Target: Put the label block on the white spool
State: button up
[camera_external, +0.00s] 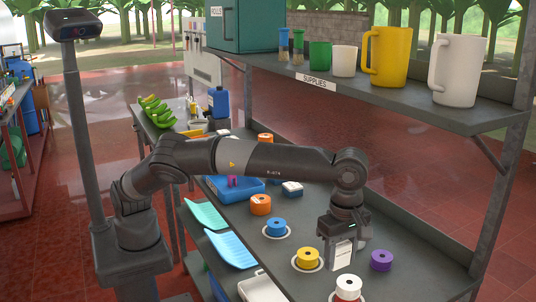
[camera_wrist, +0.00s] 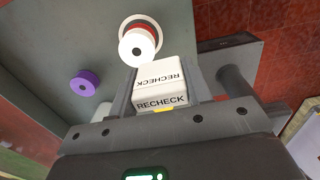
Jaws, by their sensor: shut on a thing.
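My gripper (camera_external: 342,238) is shut on a white label block (camera_external: 341,254). In the wrist view the block (camera_wrist: 160,82) sits between the two fingers and reads RECHECK on two faces. The white spool (camera_external: 348,287) stands at the front edge of the table, cut by the bottom of the external picture, with a reddish part beneath its white top. In the wrist view the white spool (camera_wrist: 136,47) is just beyond the block, on a pale ring. The block is held above the table and apart from the spool in the external view.
A purple spool (camera_external: 381,260) stands right of my gripper. A yellow spool (camera_external: 307,258) and a blue spool (camera_external: 276,228) stand on rings to the left. Orange spools (camera_external: 260,205) stand farther back. The shelf (camera_external: 400,98) with mugs overhangs the table's far side.

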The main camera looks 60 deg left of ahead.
send_over(349, 282)
notch_tip(349, 282, down, 3)
jog(key=shift+w+r, duration=0.1)
jog(key=shift+r, duration=0.1)
jog(key=shift+f, duration=1.95)
jog(key=shift+f, duration=0.15)
jog(key=o, duration=1)
jog(key=shift+r, duration=6.15)
